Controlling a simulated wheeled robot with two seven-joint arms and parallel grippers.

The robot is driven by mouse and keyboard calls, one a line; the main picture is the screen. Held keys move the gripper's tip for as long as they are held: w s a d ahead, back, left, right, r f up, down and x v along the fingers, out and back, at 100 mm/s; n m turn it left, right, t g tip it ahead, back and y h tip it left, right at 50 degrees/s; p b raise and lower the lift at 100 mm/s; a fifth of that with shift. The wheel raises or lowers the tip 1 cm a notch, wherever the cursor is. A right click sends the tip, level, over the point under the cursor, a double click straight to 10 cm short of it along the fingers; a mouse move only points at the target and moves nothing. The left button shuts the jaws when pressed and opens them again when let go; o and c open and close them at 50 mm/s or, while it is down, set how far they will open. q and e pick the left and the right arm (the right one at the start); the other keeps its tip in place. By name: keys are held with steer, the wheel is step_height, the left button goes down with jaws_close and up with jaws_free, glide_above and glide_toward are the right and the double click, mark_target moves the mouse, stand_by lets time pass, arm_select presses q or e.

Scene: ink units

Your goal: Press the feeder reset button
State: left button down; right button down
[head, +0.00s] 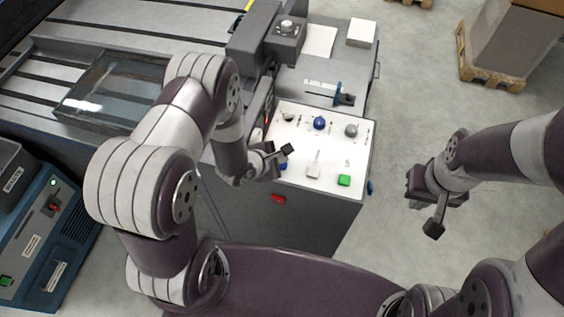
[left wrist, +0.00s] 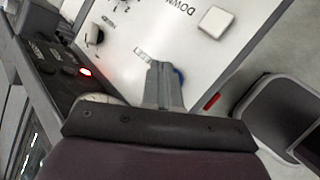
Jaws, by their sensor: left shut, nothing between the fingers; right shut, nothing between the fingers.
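A white control panel (head: 330,138) tops the grey cabinet in the head view. A blue button (head: 283,166) at its left edge is partly hidden by my left gripper (head: 287,151). In the left wrist view the shut, empty fingertips (left wrist: 165,88) cover most of the blue button (left wrist: 179,76); I cannot tell whether they touch it. The panel also bears a white square button (head: 313,172) and a green square button (head: 344,180). The labels are too small to tell which is the feeder reset. My right gripper (head: 434,228) is shut and empty, right of the cabinet.
A blue knob (head: 319,123), a grey knob (head: 351,130) and a small lever (head: 317,157) stand up from the panel. A red part (head: 278,198) is on the cabinet front. A blue machine (head: 40,240) stands at left, a loaded pallet (head: 490,77) at upper right.

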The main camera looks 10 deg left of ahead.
arm_select(q)
steer(key=shift+f, duration=0.15)
stand_by(0.5)
steer(key=shift+f, duration=0.25)
steer(key=shift+f+b, duration=0.45)
stand_by(0.6)
steer(key=shift+r, duration=0.1)
steer(key=shift+r+p, duration=0.8)
steer(key=shift+p, duration=0.15)
step_height(320, 180, up, 5)
steer(key=p, duration=0.5)
